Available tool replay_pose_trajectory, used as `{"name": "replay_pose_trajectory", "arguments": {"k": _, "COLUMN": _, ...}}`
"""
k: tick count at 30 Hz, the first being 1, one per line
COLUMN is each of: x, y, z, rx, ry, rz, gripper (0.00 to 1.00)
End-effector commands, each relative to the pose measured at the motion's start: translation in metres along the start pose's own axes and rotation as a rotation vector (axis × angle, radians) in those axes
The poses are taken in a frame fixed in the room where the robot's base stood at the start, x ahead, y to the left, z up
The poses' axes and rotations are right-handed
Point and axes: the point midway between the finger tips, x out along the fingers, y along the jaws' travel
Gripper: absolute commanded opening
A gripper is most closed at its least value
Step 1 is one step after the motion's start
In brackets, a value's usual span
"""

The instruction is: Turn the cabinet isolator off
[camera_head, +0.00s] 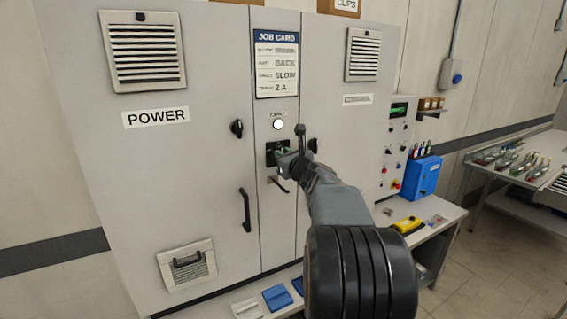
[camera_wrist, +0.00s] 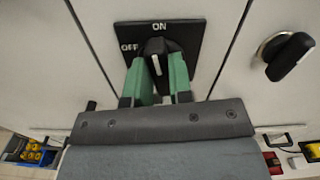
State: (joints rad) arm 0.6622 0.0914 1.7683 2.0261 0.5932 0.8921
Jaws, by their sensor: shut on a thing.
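The cabinet isolator is a black knob (camera_wrist: 155,50) on a square black plate (camera_wrist: 190,36) on the cabinet front. The plate reads ON at the top and OFF at the left. The knob stands about upright, with its upper end towards ON. My gripper (camera_wrist: 157,77) has its two green fingers shut on the knob, one on each side. In the head view the plate (camera_head: 271,147) shows on the cabinet's narrow middle panel, and my gripper (camera_head: 284,154) is in front of it, hiding most of the knob.
The grey cabinet (camera_head: 170,200) has a left door marked POWER with a black handle (camera_head: 245,210). A black door latch (camera_wrist: 290,55) is right of the isolator. A white lamp (camera_head: 278,124) and job card (camera_head: 276,65) are above. A bench with a blue box (camera_head: 423,176) stands at the right.

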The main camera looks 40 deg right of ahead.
Motion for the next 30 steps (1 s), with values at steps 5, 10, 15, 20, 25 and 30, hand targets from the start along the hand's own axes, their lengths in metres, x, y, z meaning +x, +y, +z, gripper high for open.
{"name": "replay_pose_trajectory", "arguments": {"k": 5, "x": -0.0003, "y": 0.0023, "z": -0.0075, "rx": -0.161, "ry": -0.004, "rz": -0.001, "gripper": 0.0}}
{"name": "replay_pose_trajectory", "arguments": {"k": 10, "x": -0.0002, "y": 0.0034, "z": -0.0074, "rx": -0.323, "ry": -0.003, "rz": -0.001, "gripper": 0.0}}
{"name": "replay_pose_trajectory", "arguments": {"k": 15, "x": 0.0, "y": 0.0042, "z": -0.0074, "rx": -0.485, "ry": -0.002, "rz": -0.001, "gripper": 0.0}}
{"name": "replay_pose_trajectory", "arguments": {"k": 20, "x": 0.0, "y": 0.0052, "z": -0.0075, "rx": -0.637, "ry": -0.002, "rz": -0.001, "gripper": 0.0}}
{"name": "replay_pose_trajectory", "arguments": {"k": 25, "x": 0.0, "y": 0.006, "z": -0.0078, "rx": -0.798, "ry": -0.002, "rz": -0.001, "gripper": 0.0}}
{"name": "replay_pose_trajectory", "arguments": {"k": 30, "x": 0.0001, "y": 0.0065, "z": -0.0083, "rx": -0.957, "ry": -0.002, "rz": -0.001, "gripper": 0.0}}
